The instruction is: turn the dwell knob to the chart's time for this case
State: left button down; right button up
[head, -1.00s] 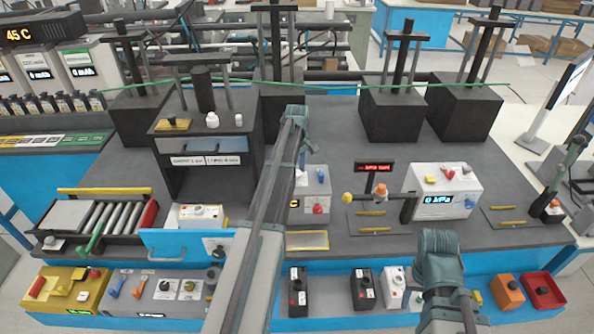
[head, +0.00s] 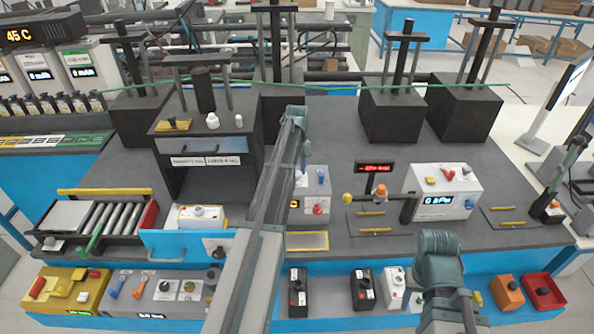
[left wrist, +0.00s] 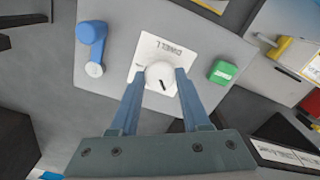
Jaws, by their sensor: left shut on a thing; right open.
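The white dwell knob (left wrist: 160,76) sits on a white plate marked DWELL, upside down in the left wrist view. Its dark pointer line points toward my gripper, slightly right. My left gripper (left wrist: 161,86) is shut on the knob, one finger on each side. A blue lever (left wrist: 92,40) and a green button (left wrist: 223,71) flank the knob on the same grey panel (left wrist: 200,35). In the head view, my left arm covers part of the grey box (head: 312,190). My right gripper (head: 450,305) is open over the bench's front edge. I cannot make out a readable time chart.
A red display (head: 375,167) and a white press box (head: 440,190) stand right of the grey box. A dark shelf with small labels (head: 205,161) is left of my left arm. A "45 C" display (head: 20,35) is far left. Several switch boxes line the front edge.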

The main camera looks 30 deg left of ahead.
aim_at(297, 173)
pick_arm(q)
jog(key=m, duration=0.4)
jog(key=shift+m, duration=2.2)
jog(key=shift+c, duration=1.8)
grip_release()
jog(key=shift+r, duration=0.1)
notch_tip(297, 173, up, 14)
jog(key=p, duration=1.4)
jog(key=shift+f, duration=0.2)
